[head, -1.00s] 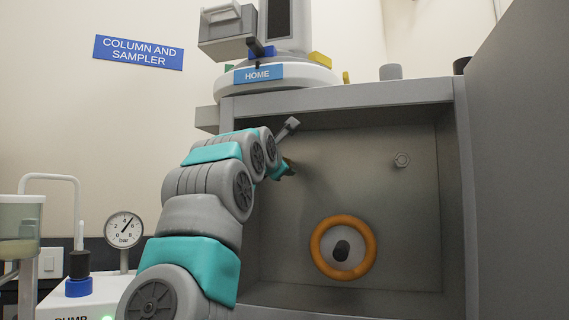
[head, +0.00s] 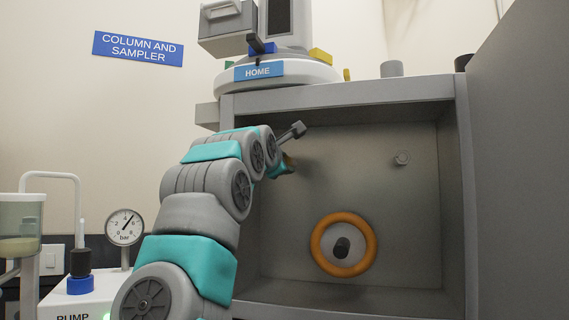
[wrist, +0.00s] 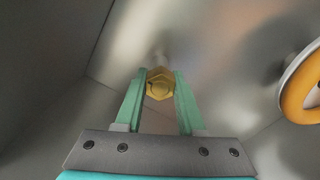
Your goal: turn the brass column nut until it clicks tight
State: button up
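The brass column nut (wrist: 160,84) is a hexagonal fitting on the back wall, seen in the wrist view between the tips of two green fingers. My gripper (wrist: 160,88) has one finger on each side of the nut, and both appear to touch its flanks. In the head view, my gripper (head: 287,163) reaches into the left part of the grey compartment. The nut is mostly hidden there behind my arm. Whether the nut is tight cannot be seen.
An orange ring with a dark hub (head: 343,245) sits low in the compartment, right of my gripper. The compartment's left wall is close to my arm. A pressure gauge (head: 124,227) stands at left.

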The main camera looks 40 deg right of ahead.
jog(key=o, duration=0.4)
jog(key=b+v, duration=0.2)
jog(key=v, duration=0.5)
jog(key=shift+s+a+b, duration=0.25)
jog(key=shift+a+b, duration=0.05)
jog(key=shift+a, duration=0.05)
